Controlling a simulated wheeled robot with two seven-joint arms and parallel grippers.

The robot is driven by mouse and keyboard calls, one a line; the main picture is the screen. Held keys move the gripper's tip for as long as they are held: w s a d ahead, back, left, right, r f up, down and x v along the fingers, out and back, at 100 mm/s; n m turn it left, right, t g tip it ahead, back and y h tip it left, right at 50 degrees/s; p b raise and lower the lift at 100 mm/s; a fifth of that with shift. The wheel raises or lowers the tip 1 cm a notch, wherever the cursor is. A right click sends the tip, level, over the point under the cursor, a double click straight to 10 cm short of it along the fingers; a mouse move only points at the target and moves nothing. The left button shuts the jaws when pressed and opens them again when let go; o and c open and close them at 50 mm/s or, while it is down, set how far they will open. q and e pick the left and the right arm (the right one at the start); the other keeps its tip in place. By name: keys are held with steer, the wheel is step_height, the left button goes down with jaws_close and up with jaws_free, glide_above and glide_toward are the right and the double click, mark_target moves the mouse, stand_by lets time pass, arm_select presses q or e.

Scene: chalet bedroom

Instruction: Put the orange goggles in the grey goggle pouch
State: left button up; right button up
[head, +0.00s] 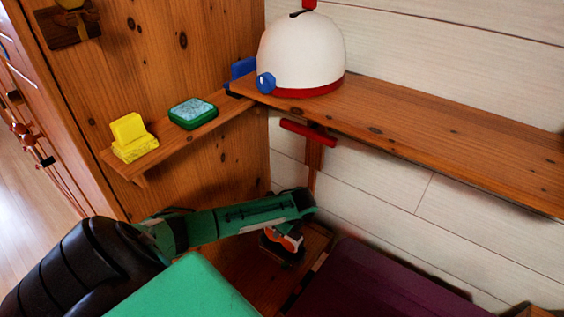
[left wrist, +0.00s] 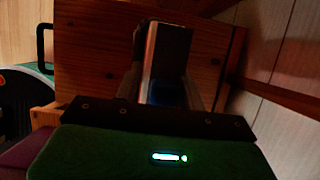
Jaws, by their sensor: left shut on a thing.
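My left gripper (head: 284,244) hangs low in the corner, under the wall shelf and above a wooden surface. It is shut on a small orange and white thing, which looks like the orange goggles (head: 292,243); the gripper partly covers it. In the left wrist view the held thing (left wrist: 173,50) is dark, with a pale edge and a bluish patch, between the fingers (left wrist: 163,94). That view is dim, so its shape is hard to tell. I cannot make out the grey goggle pouch in either view. My right gripper is out of view.
A wooden shelf (head: 450,125) bears a white dome (head: 300,50) with a red rim. A red bar (head: 308,133) sits under it. The left side shelf (head: 160,133) holds a yellow object (head: 132,138) and a green-blue box (head: 193,113). A purple surface (head: 375,285) lies right of the gripper.

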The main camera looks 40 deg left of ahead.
arm_select(q)
step_height(320, 180, down, 4)
steer(key=shift+s+r, duration=0.1)
steer(key=shift+r, duration=0.05)
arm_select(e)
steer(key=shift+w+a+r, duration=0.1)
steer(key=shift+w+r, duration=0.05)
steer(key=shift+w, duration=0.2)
arm_select(q)
steer(key=shift+f, duration=0.25)
steer(key=shift+f, duration=0.4)
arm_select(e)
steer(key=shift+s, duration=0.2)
arm_select(q)
steer(key=o, duration=1)
steer(key=shift+o, duration=0.2)
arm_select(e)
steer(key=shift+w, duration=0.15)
